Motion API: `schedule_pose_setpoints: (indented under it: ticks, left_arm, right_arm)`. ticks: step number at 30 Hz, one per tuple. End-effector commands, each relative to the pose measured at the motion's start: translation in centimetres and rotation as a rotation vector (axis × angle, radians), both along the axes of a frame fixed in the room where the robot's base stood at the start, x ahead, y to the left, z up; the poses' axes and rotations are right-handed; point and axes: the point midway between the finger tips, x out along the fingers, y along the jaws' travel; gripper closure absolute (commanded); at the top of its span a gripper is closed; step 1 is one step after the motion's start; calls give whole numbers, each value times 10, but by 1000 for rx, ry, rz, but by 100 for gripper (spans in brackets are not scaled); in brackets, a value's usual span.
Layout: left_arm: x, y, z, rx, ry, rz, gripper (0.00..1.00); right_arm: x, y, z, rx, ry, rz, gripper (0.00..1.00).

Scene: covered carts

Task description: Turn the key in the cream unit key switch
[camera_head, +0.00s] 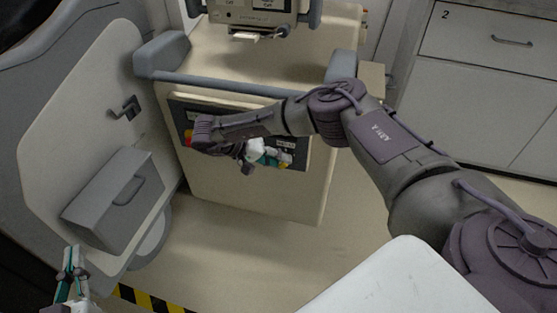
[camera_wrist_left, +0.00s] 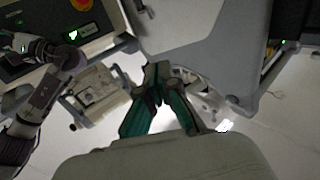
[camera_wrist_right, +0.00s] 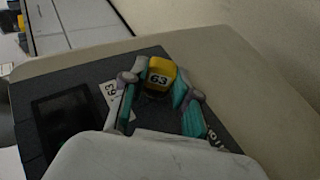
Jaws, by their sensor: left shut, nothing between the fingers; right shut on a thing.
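The cream unit (camera_head: 260,205) stands in the middle of the head view, with a dark control panel (camera_head: 182,112) on its front. The key switch itself is hidden behind the key and the fingers. In the head view my right gripper (camera_head: 255,152) covers part of the panel. My left gripper (camera_head: 73,272) is shut and empty at the lower left, away from the unit. It also shows in the left wrist view (camera_wrist_left: 158,85).
A white label with 63 (camera_wrist_right: 116,98) and a dark screen (camera_wrist_right: 65,120) are on the panel. A grey rail (camera_head: 225,85) runs above it. An open cover with a grey box (camera_head: 115,200) stands at the left. Drawers (camera_head: 490,45) are at the upper right.

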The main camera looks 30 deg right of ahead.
Motion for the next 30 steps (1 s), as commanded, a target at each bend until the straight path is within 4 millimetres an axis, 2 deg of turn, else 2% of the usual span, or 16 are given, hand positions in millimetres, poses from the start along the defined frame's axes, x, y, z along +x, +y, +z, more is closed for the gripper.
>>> schedule_pose_setpoints:
  ticks: [5, 11, 19, 30]
  left_arm:
    - [0, 0, 2, -3, -14, 0, 100]
    - [0, -2, 17, -26, -102, -6, 100]
    - [0, 0, -2, 3, 13, 1, 100]
    - [0, 1, -5, 7, 27, 2, 100]
  right_arm:
    - [0, 0, -2, -14, 16, 0, 100]
    - [1, 1, -3, -80, 92, 0, 100]
    - [1, 2, -3, -141, 165, 0, 100]
    - [1, 2, -4, -152, 180, 1, 100]
